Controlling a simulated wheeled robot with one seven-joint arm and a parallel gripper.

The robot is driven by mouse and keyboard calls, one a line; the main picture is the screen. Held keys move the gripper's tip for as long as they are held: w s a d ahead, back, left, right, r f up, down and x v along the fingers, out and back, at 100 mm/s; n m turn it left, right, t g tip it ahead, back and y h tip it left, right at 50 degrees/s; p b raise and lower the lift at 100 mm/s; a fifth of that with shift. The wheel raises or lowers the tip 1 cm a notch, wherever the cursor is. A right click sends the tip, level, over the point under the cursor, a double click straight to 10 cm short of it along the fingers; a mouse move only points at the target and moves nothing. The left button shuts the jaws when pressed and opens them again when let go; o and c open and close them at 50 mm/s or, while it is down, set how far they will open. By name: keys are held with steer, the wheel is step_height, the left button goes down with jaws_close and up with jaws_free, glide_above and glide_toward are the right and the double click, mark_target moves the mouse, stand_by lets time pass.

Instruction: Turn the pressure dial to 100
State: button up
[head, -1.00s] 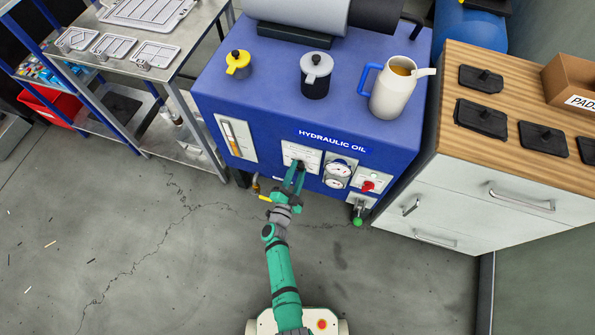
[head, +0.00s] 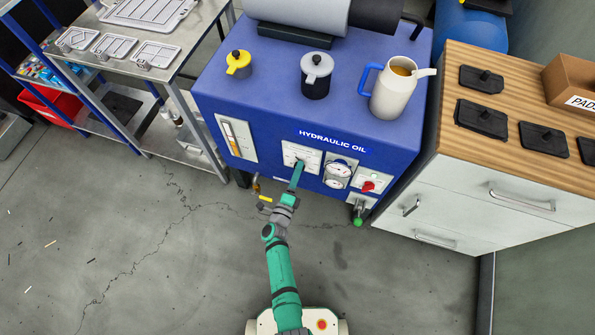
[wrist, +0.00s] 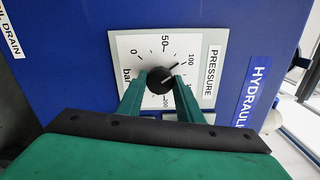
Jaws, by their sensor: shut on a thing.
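The pressure dial is a round black knob (wrist: 160,80) on a white scale plate labelled PRESSURE, with the numbers 0, 50 and 100 readable in the wrist view. A dark mark at the knob's upper right lies toward 100; I cannot tell for sure whether it is the pointer. The plate (head: 311,155) also shows in the head view, on the front of the blue hydraulic oil unit (head: 268,165). My gripper (wrist: 160,84) is shut on the knob, with one green finger on each side. The fingers hide the lower part of the scale.
A yellow-handled valve (head: 265,198) sits low on the left. A white drawer cabinet (head: 470,200) stands close on the right. The floor at left is open.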

steer(key=shift+m, duration=0.6)
steer(key=o, duration=1)
steer(key=shift+o, duration=0.2)
steer(key=v, duration=1.1)
